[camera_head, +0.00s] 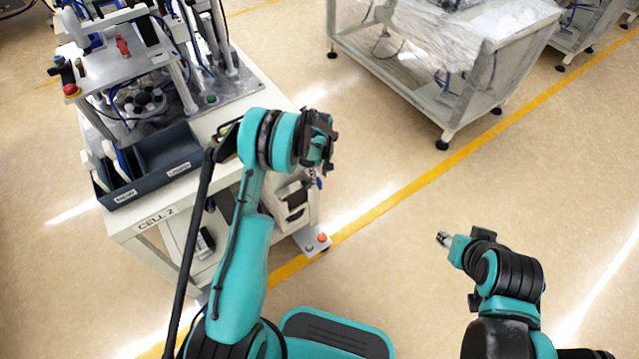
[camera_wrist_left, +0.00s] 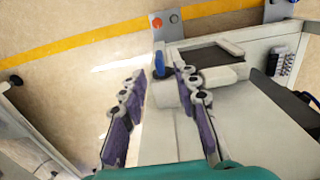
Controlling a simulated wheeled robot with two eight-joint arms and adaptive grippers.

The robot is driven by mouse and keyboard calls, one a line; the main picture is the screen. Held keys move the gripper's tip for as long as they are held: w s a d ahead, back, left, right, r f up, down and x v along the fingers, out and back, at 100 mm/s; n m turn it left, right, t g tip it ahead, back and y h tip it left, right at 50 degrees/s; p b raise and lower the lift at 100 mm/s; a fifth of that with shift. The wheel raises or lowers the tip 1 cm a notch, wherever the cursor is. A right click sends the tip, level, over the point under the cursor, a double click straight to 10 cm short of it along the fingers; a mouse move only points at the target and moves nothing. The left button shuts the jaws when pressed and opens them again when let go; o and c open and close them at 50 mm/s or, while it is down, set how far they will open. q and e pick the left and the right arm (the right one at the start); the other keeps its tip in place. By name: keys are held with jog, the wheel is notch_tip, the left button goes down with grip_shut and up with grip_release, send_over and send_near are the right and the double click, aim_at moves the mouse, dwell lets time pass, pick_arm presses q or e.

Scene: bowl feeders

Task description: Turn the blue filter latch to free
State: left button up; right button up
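A small blue lever, which looks like the filter latch (camera_wrist_left: 160,64), stands above a pale round housing (camera_wrist_left: 165,93) at the side of the white cart in the left wrist view. In the head view a small blue piece (camera_head: 319,183) shows just below my left gripper (camera_head: 319,150). In the left wrist view my left gripper (camera_wrist_left: 163,84) is open, its purple-padded fingers spread on either side of the housing, with the lever just beyond the tips. I see no contact with it. My right gripper (camera_head: 444,239) is over open floor, too small to judge.
The white CELL 2 cart (camera_head: 150,222) carries a dark divided tray (camera_head: 165,152) and machinery. A grey plate with a red button (camera_head: 322,238) sticks out low at its side. A plastic-wrapped cart (camera_head: 440,75) stands back right. The floor between is clear.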

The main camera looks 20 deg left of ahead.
aim_at(319, 180)
pick_arm(q)
notch_tip(319, 180, down, 6)
jog(key=shift+r+b, duration=0.1)
jog(key=shift+b, duration=0.85)
grip_shut()
